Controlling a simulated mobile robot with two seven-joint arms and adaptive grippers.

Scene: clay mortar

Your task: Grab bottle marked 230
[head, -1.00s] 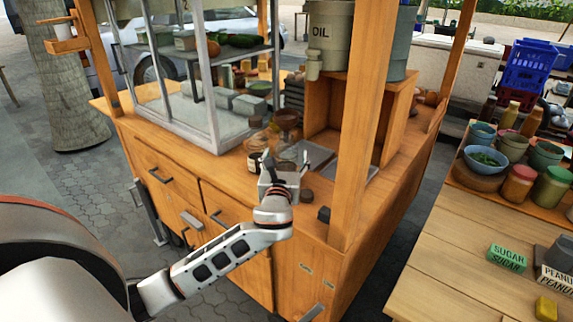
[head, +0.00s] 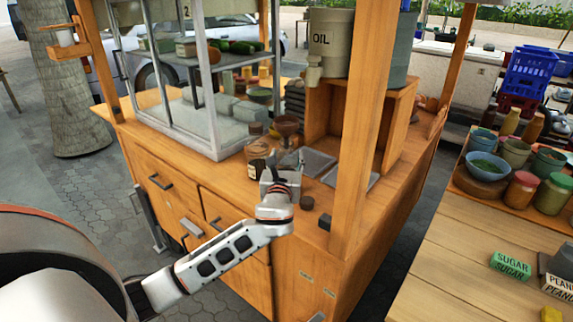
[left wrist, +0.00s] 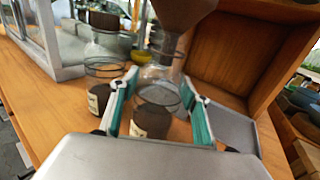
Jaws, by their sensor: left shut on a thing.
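My left gripper (head: 282,168) is at the front corner of the wooden cart. Its green-padded fingers (left wrist: 160,112) are closed on the sides of a clear glass bottle (left wrist: 158,98) with dark contents and a pale label. The bottle's lower part shows between the fingers, and the hand hides some of it. A second, similar glass bottle (left wrist: 98,75) with a pale label stands to its left; it also shows in the head view (head: 257,160). I cannot read a 230 on either label. My right gripper is not in view.
A glass display case (head: 215,110) stands left, a wooden post (head: 353,140) right. Metal trays (head: 318,162) lie behind the gripper.

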